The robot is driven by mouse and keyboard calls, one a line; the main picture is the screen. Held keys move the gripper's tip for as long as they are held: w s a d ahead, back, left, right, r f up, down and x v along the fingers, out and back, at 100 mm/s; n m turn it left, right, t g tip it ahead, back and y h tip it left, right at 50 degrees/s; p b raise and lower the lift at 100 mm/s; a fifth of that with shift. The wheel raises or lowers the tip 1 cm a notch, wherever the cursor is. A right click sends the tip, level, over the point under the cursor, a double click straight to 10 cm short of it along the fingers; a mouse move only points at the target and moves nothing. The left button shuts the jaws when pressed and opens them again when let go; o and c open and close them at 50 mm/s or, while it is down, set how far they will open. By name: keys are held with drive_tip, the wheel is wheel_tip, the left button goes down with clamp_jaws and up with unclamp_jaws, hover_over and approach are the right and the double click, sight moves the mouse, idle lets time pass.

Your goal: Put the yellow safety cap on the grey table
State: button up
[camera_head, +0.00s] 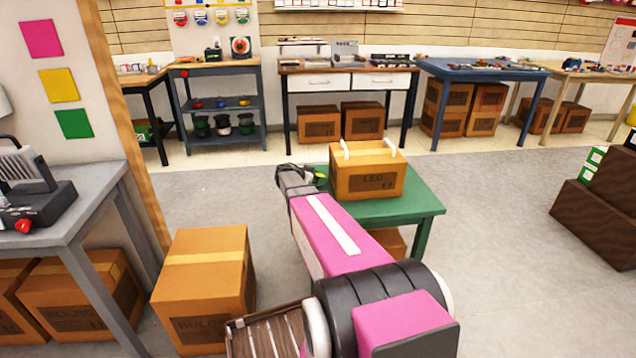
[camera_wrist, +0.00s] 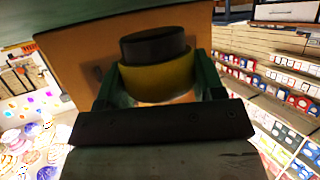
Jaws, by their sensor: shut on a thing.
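My gripper (camera_wrist: 160,85) is shut on the yellow safety cap (camera_wrist: 158,80), which has a dark round top. Its two green fingers press the cap from both sides. In the head view my gripper (camera_head: 314,175) is small and partly hidden by my arm, just left of a cardboard box on the green table; the cap is hard to make out there. The grey table (camera_head: 95,185) is at the left edge of the head view, well to the left of my gripper. A dark device with a red knob stands on it.
The green table (camera_head: 415,205) carries a cardboard box (camera_head: 368,175) marked LED, close beside my gripper. A cardboard box (camera_head: 205,285) stands on the floor between the grey table and my arm. A wooden-edged partition (camera_head: 130,120) rises behind the grey table.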

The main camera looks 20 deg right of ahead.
drive_tip(key=shift+f, duration=0.9)
drive_tip(key=o, duration=0.9)
drive_tip(key=shift+f, duration=0.1)
